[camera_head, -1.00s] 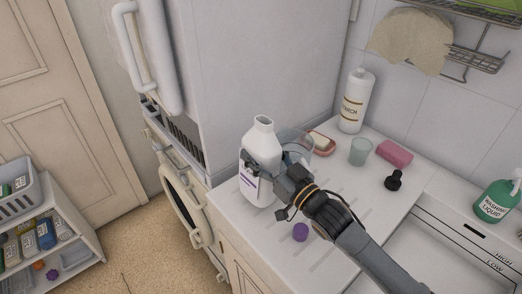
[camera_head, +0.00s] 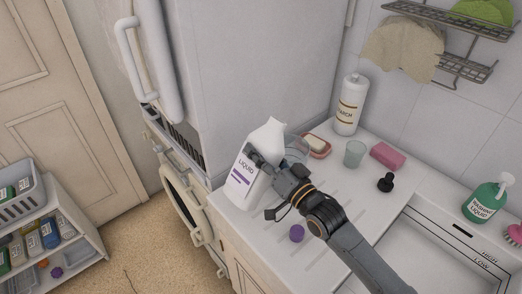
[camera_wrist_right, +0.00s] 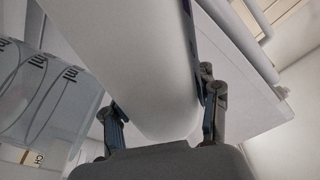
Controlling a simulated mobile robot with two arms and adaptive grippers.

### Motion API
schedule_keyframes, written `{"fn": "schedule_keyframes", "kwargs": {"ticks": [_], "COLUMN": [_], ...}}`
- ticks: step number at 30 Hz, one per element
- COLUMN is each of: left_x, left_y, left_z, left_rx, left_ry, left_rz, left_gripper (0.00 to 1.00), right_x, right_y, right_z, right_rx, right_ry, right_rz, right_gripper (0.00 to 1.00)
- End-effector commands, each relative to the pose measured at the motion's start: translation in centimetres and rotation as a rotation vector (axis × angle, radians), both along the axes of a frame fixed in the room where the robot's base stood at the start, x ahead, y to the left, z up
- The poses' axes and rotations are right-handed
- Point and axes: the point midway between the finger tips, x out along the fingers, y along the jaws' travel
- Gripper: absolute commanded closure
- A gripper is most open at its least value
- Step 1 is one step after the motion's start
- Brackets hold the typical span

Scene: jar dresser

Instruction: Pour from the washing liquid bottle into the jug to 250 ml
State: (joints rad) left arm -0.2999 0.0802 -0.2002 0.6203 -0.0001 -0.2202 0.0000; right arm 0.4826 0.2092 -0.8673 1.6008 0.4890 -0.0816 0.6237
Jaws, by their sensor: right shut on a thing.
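A white bottle (camera_head: 240,182) with a purple-striped label reading "LIQUID" is held at the left end of the counter. It is uncapped and leans right, its mouth toward the clear jug (camera_head: 299,146). My right gripper (camera_head: 256,160) is shut around its body, one finger on each side, as the right wrist view (camera_wrist_right: 165,110) shows. The jug stands behind the bottle and gripper and is mostly hidden. In the right wrist view its ml markings (camera_wrist_right: 40,95) show at the left. I cannot tell its level or see any stream. My left gripper is not in view.
A purple cap (camera_head: 297,233) lies on the counter. Beyond are a soap dish (camera_head: 317,147), a glass (camera_head: 354,153), a pink sponge (camera_head: 387,156), a black stopper (camera_head: 386,183) and a starch bottle (camera_head: 349,105). A green bottle labelled washing liquid (camera_head: 485,201) stands by the sink (camera_head: 408,228).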

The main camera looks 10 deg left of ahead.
Motion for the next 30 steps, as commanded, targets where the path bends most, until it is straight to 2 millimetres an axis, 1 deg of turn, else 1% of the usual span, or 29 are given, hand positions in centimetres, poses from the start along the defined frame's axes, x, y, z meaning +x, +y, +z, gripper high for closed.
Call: {"fn": "schedule_keyframes", "kwargs": {"ticks": [1, 2, 6, 19, 21, 30], "left_x": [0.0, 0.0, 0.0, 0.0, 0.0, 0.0], "left_y": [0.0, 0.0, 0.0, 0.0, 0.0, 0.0], "left_z": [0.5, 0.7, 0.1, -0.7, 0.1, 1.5], "left_rx": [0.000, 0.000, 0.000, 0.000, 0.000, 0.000], "left_ry": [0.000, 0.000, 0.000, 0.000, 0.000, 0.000], "left_rz": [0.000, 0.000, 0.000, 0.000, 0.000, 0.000], "left_gripper": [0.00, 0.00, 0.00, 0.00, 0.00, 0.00], "right_x": [0.1, 0.1, 0.0, -0.2, -0.4, -1.1], "right_y": [0.0, 0.0, 0.0, 0.2, 0.4, 0.9], "right_z": [0.7, 0.8, -0.2, -2.2, -2.0, -2.4], "right_rx": [0.021, 0.030, 0.053, 0.120, 0.151, 0.282], "right_ry": [0.016, 0.029, 0.062, 0.154, 0.196, 0.375], "right_rz": [0.000, 0.000, 0.001, 0.000, 0.001, 0.000], "right_gripper": [1.00, 1.00, 1.00, 1.00, 1.00, 1.00]}}
